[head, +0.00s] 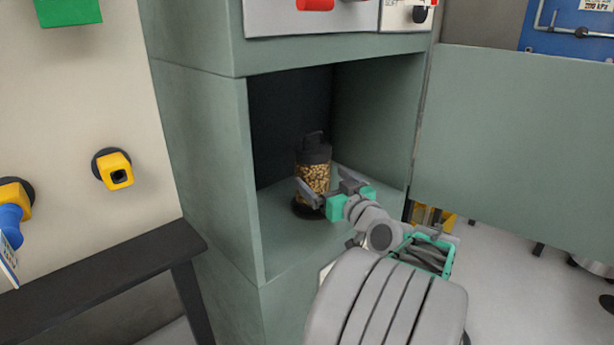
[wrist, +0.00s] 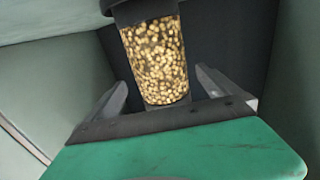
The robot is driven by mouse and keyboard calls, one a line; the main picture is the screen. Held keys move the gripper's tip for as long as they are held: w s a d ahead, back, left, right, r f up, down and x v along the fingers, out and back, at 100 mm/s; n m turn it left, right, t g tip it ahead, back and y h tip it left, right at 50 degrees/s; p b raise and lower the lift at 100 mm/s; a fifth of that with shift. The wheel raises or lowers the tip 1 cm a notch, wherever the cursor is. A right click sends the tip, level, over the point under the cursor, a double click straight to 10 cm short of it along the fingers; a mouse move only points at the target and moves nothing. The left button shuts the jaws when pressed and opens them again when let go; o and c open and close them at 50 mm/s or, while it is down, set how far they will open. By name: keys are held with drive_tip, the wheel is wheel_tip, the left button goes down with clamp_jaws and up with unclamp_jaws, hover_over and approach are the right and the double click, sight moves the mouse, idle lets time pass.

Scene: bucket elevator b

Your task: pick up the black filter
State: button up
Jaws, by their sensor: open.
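The black filter (head: 313,170) stands upright on the floor of an open grey-green cabinet compartment. It has a black cap with a handle, a clear body full of tan pellets and a black base. My gripper (head: 325,186) is open in front of it, inside the compartment. In the wrist view the filter's pellet-filled body (wrist: 156,60) stands just beyond the gripper (wrist: 160,95), with one finger to each side. The fingers do not visibly touch it.
The cabinet's left wall (head: 205,165) and its open door (head: 515,145) on the right bound the opening. A dark bench (head: 100,265) stands at the lower left. Yellow fittings (head: 114,171) stick out from the pale wall. Inside the compartment, the floor around the filter is clear.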

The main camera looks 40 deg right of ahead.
drive_tip(key=x, duration=0.3)
drive_tip(key=b+x, duration=0.1)
drive_tip(key=shift+w+a+f, duration=0.1)
drive_tip(key=shift+w+f, duration=0.2)
drive_tip(key=shift+w+d+r, duration=0.1)
drive_tip(key=shift+w+d, duration=0.1)
drive_tip(key=shift+w, duration=0.2)
drive_tip(key=shift+c, duration=0.2)
drive_tip(key=c, duration=1.8)
drive_tip(key=shift+r, duration=0.1)
drive_tip(key=shift+c, duration=0.5)
drive_tip(key=shift+r, duration=0.15)
